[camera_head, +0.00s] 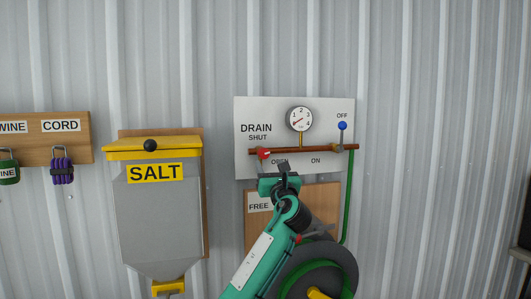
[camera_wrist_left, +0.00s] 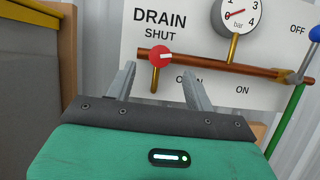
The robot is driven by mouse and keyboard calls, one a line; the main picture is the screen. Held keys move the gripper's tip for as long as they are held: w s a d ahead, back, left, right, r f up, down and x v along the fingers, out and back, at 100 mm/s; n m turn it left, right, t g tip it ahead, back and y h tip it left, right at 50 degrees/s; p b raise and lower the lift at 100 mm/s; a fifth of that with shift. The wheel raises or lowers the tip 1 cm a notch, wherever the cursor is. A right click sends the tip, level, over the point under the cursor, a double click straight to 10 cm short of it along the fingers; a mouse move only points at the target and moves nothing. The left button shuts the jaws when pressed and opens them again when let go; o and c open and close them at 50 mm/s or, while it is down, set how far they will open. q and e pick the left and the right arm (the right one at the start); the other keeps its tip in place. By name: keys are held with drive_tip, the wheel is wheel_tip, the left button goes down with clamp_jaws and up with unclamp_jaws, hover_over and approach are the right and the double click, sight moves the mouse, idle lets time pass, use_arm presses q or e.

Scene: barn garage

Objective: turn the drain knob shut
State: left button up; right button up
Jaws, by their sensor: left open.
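The red drain knob (camera_head: 263,153) sits at the left end of a copper pipe on a white panel (camera_head: 244,110) marked DRAIN, SHUT and OPEN. In the left wrist view the knob (camera_wrist_left: 161,57) is a red disc with a short white mark pointing to the right. My left gripper (camera_head: 283,168) is just below and right of the knob in the head view. In the left wrist view its two fingers (camera_wrist_left: 160,85) are open and empty, with the knob beyond and between their tips, apparently apart from them. The gripper partly hides the word OPEN. My right gripper is not in view.
A pressure gauge (camera_head: 300,119) and a blue-topped lever (camera_head: 342,126) marked OFF are on the same panel. A green hose (camera_head: 347,200) runs down at right. A grey salt bin (camera_head: 158,220) with a yellow lid stands at left. Bare corrugated wall lies to the right.

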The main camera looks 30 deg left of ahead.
sight(265, 153)
use_arm(q)
drive_tip(key=p+x, duration=0.1)
drive_tip(key=x, duration=0.3)
drive_tip(key=shift+w+a+r, duration=0.2)
drive_tip(key=shift+r, duration=0.1)
drive_tip(key=shift+w+a+r, duration=0.15)
drive_tip(key=shift+w+a, duration=0.35)
drive_tip(key=shift+a, duration=0.05)
drive_tip(key=c, duration=1)
